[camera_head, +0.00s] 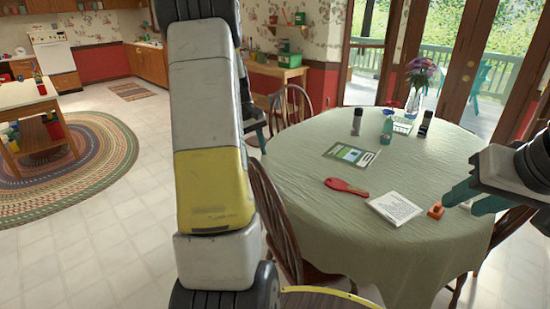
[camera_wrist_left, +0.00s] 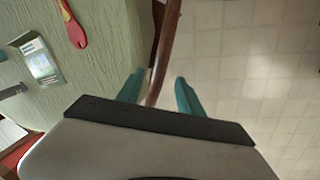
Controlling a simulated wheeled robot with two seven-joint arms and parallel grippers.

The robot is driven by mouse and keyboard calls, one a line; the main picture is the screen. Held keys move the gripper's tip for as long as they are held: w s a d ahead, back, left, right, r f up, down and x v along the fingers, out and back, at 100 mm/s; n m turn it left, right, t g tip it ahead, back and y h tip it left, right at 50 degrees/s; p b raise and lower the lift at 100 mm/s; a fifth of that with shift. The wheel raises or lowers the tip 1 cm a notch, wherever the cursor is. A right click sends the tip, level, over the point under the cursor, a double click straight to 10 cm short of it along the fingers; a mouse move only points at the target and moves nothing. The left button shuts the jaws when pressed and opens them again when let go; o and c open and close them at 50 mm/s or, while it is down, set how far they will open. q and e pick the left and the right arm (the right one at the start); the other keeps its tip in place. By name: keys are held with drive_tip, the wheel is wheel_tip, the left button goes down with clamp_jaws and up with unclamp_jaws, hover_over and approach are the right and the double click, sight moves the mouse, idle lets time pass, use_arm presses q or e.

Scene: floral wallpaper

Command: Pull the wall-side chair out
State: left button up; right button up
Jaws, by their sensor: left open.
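A brown wooden spindle-back chair (camera_head: 276,222) stands at the table's left side, partly hidden by my left arm. Another spindle-back chair (camera_head: 300,100) stands beyond it, near the wallpapered wall. My left gripper (camera_head: 260,138) is mostly hidden behind my arm in the head view. In the left wrist view my left gripper (camera_wrist_left: 159,88) is open, its teal fingers on either side of a curved wooden chair rail (camera_wrist_left: 164,45). The rail seems to belong to the nearer left chair. I cannot tell whether a finger touches it. My right gripper (camera_head: 460,205) appears open above the table's right side.
An orange item (camera_head: 436,210) lies by my right gripper. Tiled floor (camera_head: 130,235) is free at left.

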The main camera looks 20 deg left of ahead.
sight(258, 166)
use_arm(q)
drive_tip(key=shift+w+d+f, duration=0.1)
drive_tip(key=shift+d+f, duration=0.05)
drive_tip(key=shift+f, duration=0.75)
drive_tip(key=shift+w+d+f, duration=0.1)
drive_tip(key=shift+w+f, duration=0.05)
drive_tip(key=shift+f, duration=0.7)
drive_tip(key=shift+w+d+f, duration=0.1)
drive_tip(key=shift+d+f, duration=0.05)
drive_tip(key=shift+f, duration=0.75)
clamp_jaws()
